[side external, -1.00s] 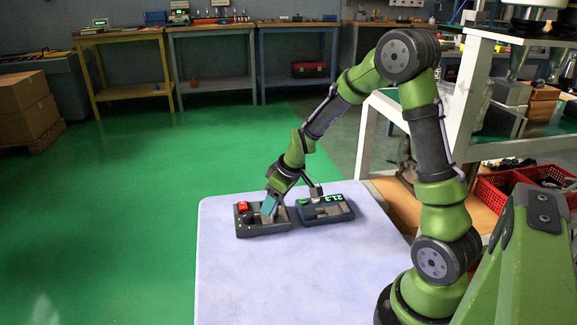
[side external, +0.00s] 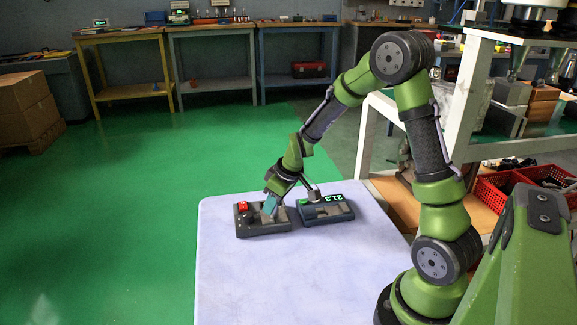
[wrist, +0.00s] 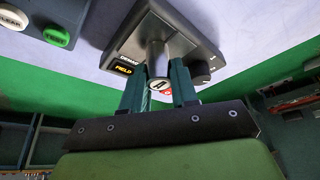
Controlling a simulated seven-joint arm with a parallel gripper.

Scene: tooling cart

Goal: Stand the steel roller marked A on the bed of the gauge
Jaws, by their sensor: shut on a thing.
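The steel roller marked A (wrist: 156,58) is a grey cylinder with a pale end bearing the letter A, seen in the wrist view. My gripper (wrist: 159,68) has its two teal fingers shut on the roller, one on each side. It is over the dark demagnetizer box (wrist: 118,55), lettered DEMAG and FIELD, which also shows in the side view (side external: 265,231). I cannot tell whether the roller touches the box. The gauge (side external: 337,213), with a green 21.3 readout, lies just right of the box. The roller is not distinct in the side view.
The box carries a red part (side external: 243,206) and a dark knob (wrist: 201,70). Green and white buttons (wrist: 57,33) show at the wrist view's upper left. The pale table (side external: 290,280) is clear in front. Red crates (side external: 495,190) stand off to the right.

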